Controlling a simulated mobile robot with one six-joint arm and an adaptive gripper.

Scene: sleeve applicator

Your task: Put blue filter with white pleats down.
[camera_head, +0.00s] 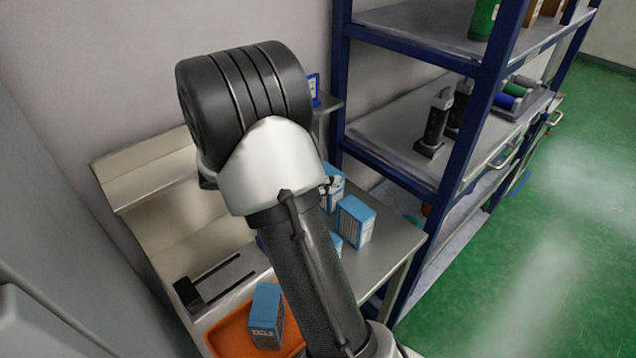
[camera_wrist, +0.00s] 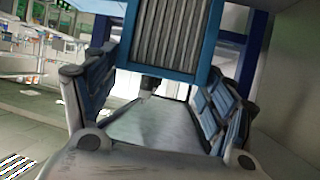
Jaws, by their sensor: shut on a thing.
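The blue filter with white pleats (camera_wrist: 166,38) fills the top middle of the wrist view, its pleats running up and down inside a blue frame. My gripper (camera_wrist: 163,78) is shut on it, with one blue-padded finger on each side. The filter's upper part is cut off by the picture's edge. In the head view my arm hides the gripper. A small blue and white piece (camera_head: 314,89) shows just right of my arm there; I cannot tell whether it is the held filter.
A light worktable (camera_head: 393,245) bears several blue boxes (camera_head: 355,221). An orange tray (camera_head: 226,335) at its front holds another blue box (camera_head: 267,315). A black fork-shaped fixture (camera_head: 190,296) lies on the left. A blue-framed shelf rack (camera_head: 478,125) stands right; green floor is clear beyond.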

